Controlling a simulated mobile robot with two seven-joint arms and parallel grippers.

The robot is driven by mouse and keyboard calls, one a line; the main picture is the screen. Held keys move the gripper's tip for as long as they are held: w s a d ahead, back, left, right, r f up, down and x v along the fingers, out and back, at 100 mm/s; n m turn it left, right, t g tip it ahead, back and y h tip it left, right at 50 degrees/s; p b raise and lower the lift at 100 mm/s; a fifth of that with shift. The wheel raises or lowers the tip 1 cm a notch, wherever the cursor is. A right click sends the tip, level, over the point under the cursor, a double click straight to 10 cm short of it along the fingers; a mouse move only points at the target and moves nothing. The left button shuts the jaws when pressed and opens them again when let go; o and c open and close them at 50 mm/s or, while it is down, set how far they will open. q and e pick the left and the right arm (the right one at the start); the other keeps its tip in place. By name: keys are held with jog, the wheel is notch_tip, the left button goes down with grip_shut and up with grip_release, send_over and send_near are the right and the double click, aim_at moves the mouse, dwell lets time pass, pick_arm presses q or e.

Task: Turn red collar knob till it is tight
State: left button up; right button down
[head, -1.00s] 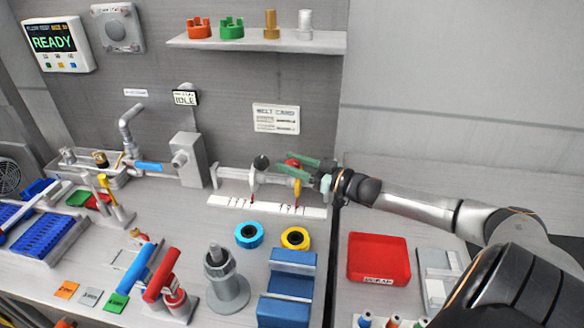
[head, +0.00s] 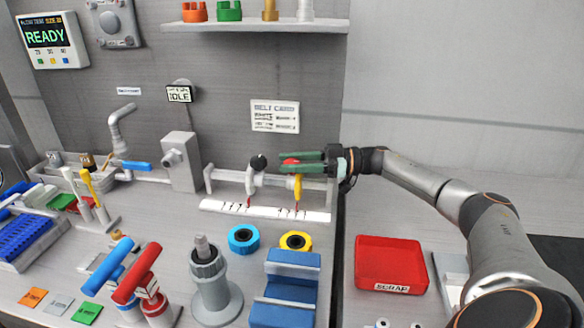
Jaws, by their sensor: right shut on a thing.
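The red collar knob (head: 291,161) sits on top of the yellow-marked collar (head: 297,185) on the horizontal rail, above a white scale strip. My right gripper (head: 290,161) comes in from the right with its green fingers around the red knob, one finger on the far side and one on the near side. It is shut on the knob, which is mostly hidden between the fingers. A second collar with a black knob (head: 258,162) stands just left of the fingertips. My left gripper is not in view.
A blue ring (head: 243,238) and a yellow ring (head: 296,241) lie in front of the rail. A blue block (head: 285,288), a grey post (head: 212,275) and red-handled and blue-handled tools stand nearer. A red scrap tray (head: 383,264) is at right. A shelf (head: 255,27) hangs above.

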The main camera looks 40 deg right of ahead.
jog(key=shift+g, duration=0.3)
jog(key=shift+c, duration=1.6)
grip_release()
jog(key=b+v, duration=0.2)
jog(key=v, duration=1)
jog(key=shift+d+f, duration=0.2)
jog(key=shift+d, duration=0.05)
jog(key=shift+s, duration=0.1)
